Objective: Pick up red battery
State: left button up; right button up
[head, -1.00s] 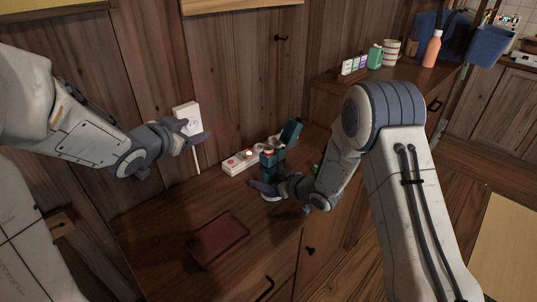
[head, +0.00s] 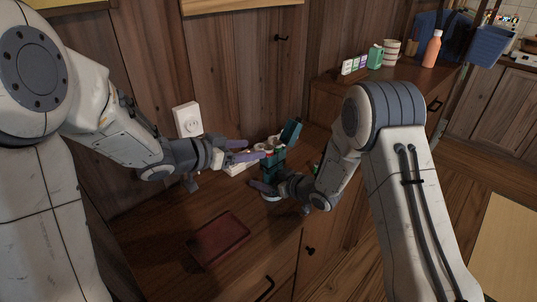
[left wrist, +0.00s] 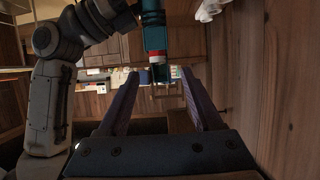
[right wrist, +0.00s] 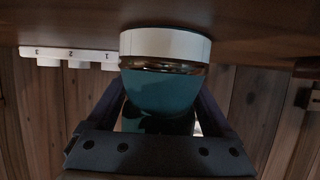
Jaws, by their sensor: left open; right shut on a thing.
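A teal tool (head: 273,165) stands on the wooden counter, with a tilted teal part (head: 291,132) behind it. In the left wrist view a red band (left wrist: 157,58) with a white edge, perhaps the red battery, shows on a teal body (left wrist: 153,30). My left gripper (head: 255,150) is open, its fingers pointing at the tool from the left. My right gripper (head: 266,187) is shut on the tool's teal body (right wrist: 160,92), below a white rim (right wrist: 165,44).
A white numbered strip (right wrist: 68,54) lies behind the tool, partly hidden by my left gripper in the head view. A white wall socket (head: 187,120) is at left. A dark red book (head: 219,238) lies on the counter front. A side shelf holds an orange bottle (head: 432,48).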

aim_at(265, 149)
pick_arm(q)
jog(key=x, duration=0.5)
jog(key=shift+s+d+f, duration=0.1)
jog(key=shift+d+f, duration=0.1)
grip_shut()
